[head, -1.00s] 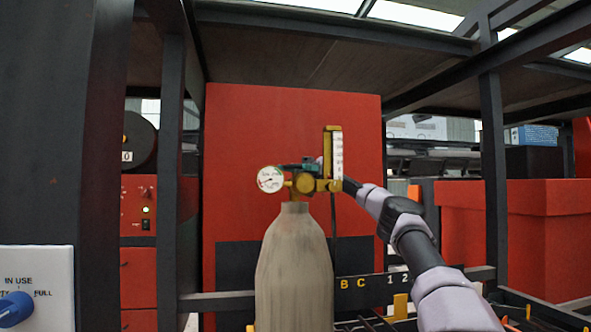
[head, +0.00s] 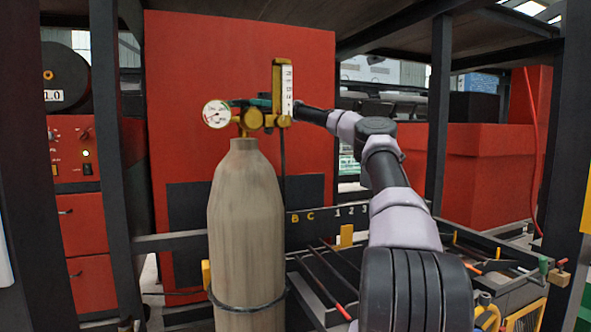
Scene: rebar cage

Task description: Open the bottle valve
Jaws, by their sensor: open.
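The grey gas bottle (head: 245,225) stands upright left of the middle, with a dark band around its lower part. On its top sits a brass valve and regulator (head: 251,118) with a round white gauge (head: 216,114) on the left and an upright scaled flow tube (head: 287,90) on the right. A green part (head: 258,101) shows at the valve. My arm reaches from the lower right to the valve's right side.
A large red panel (head: 200,50) stands behind the bottle. Dark frame posts (head: 440,110) stand on both sides. A dark rack (head: 330,270) with rods and tools lies at the lower right. A red cabinet (head: 72,220) is at the left.

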